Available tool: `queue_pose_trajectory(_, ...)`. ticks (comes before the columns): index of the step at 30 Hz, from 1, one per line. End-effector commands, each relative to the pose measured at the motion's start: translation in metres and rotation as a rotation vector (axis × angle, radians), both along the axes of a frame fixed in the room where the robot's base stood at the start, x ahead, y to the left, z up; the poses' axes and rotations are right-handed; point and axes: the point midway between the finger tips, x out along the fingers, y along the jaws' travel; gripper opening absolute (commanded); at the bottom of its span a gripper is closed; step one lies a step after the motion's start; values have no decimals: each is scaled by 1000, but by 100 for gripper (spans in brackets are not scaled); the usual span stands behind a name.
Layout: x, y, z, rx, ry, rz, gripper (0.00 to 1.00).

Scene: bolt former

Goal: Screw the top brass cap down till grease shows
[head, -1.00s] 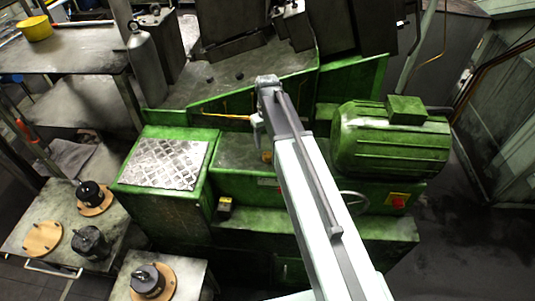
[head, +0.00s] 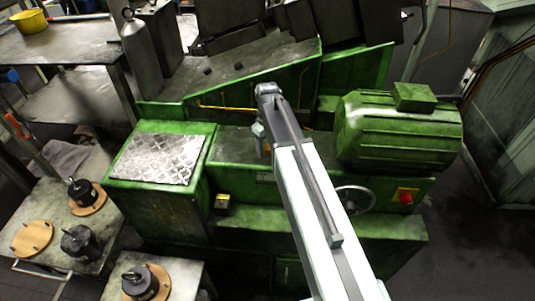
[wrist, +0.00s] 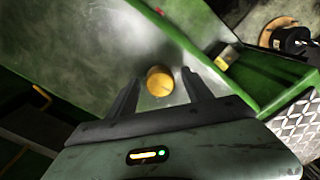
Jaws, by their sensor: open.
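A round brass cap (wrist: 159,82) shows in the wrist view against the green machine's worn face. My gripper (wrist: 161,77) is open, with one dark finger on each side of the cap. I see a gap on both sides, and cannot tell how deep the cap sits between the fingers. In the head view my gripper (head: 262,138) hangs at the arm's end by the green machine (head: 232,150), and a small brass patch shows beside it. The cap is mostly hidden there. No grease is visible.
A green motor (head: 398,135) stands right of my arm, with a handwheel (head: 355,199) and red button (head: 406,197) below it. A tread plate (head: 158,159) lies to the left. Carts with black parts on wooden discs stand at lower left. Dark floor is clear at right.

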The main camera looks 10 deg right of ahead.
Motion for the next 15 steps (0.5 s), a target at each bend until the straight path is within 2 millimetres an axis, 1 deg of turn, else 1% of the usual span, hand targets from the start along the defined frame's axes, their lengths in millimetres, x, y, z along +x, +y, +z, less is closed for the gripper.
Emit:
queue_pose_trajectory(1, 0, 0, -3, 0, 0, 0, 59)
queue_pose_trajectory(6, 0, 0, 0, 0, 0, 0, 59)
queue_pose_trajectory(7, 0, 0, 0, 0, 0, 0, 56)
queue_pose_trajectory(13, 0, 0, 0, 0, 0, 0, 0)
queue_pose_trajectory(15, 0, 0, 0, 0, 0, 0, 0)
